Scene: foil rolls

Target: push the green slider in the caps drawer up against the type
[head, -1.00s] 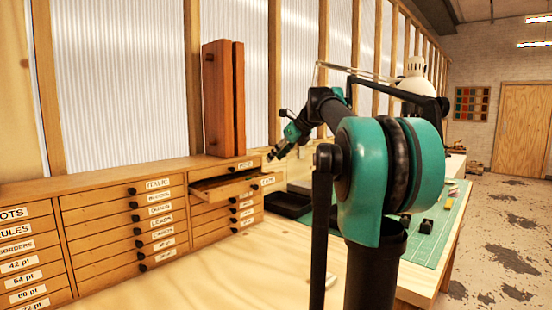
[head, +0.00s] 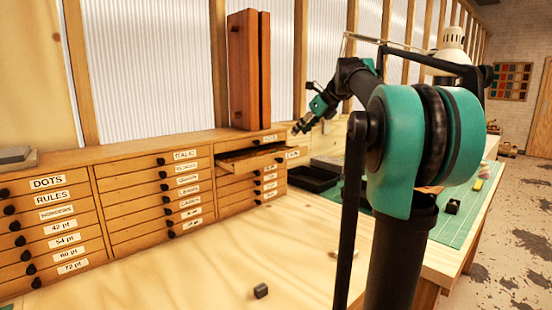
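The caps drawer (head: 250,163) stands pulled out near the top of the right-hand column of the wooden cabinet. Its front label is small and partly turned away. The inside of the drawer shows only as a thin slanted strip, so I cannot make out the green slider or the type. My gripper (head: 297,129) is small and dark at the end of my arm, above the right part of the open drawer and near its front edge. It appears apart from the drawer. I cannot tell whether its fingers are open or shut.
A tall reddish-brown wooden block (head: 249,70) stands on the cabinet top behind the drawer. A black tray (head: 314,176) lies right of the cabinet. A green cutting mat (head: 458,222) covers the bench at right.

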